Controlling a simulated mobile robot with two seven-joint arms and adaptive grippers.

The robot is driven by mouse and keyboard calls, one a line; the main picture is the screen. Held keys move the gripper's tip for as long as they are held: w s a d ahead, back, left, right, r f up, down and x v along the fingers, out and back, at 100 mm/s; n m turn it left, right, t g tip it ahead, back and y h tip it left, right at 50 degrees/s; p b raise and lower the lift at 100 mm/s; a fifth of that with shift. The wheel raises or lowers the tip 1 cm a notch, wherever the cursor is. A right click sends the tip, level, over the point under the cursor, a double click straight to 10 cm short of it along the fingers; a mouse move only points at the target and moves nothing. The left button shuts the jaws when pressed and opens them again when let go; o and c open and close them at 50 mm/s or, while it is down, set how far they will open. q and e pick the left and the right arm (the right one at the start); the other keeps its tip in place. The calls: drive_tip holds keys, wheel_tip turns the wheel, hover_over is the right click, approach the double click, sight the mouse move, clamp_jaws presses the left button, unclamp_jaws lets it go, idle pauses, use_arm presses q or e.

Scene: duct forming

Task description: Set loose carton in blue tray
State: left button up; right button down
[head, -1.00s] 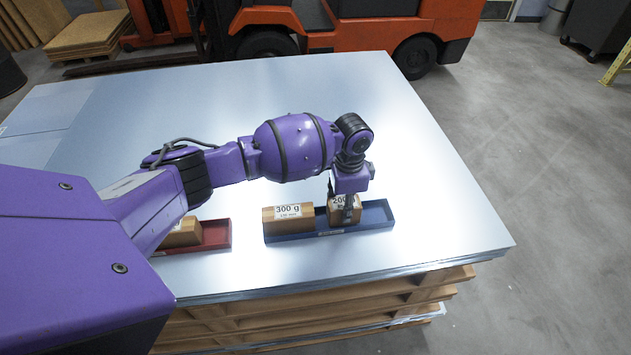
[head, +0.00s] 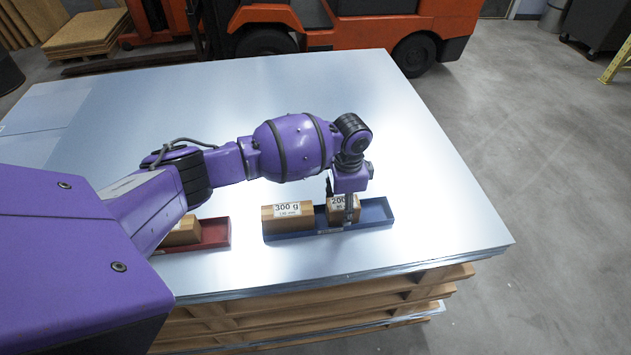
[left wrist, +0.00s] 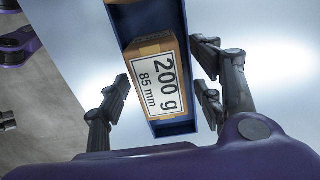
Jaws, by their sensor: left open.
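The small carton labelled 200 g (head: 342,209) sits in the blue tray (head: 376,212), right of the larger 300 g carton (head: 287,216). The left wrist view shows the 200 g carton (left wrist: 155,82) inside the blue tray (left wrist: 174,127), label facing the camera. My left gripper (head: 340,205) is over this carton. Its fingers (left wrist: 158,104) are open, one on each side of the tray, with gaps visible between fingers and carton. My right gripper is not in view.
A red tray (head: 216,233) with a carton (head: 183,232) stands to the left, partly hidden by my left arm. The metal sheet tabletop (head: 430,180) is clear to the right and behind. An orange forklift (head: 350,30) stands beyond it.

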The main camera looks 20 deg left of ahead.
use_arm(q)
drive_tip(key=shift+w+r, duration=0.1)
drive_tip(key=shift+r, duration=0.1)
wheel_tip(320, 180, up, 12)
drive_tip(key=shift+f, duration=0.15)
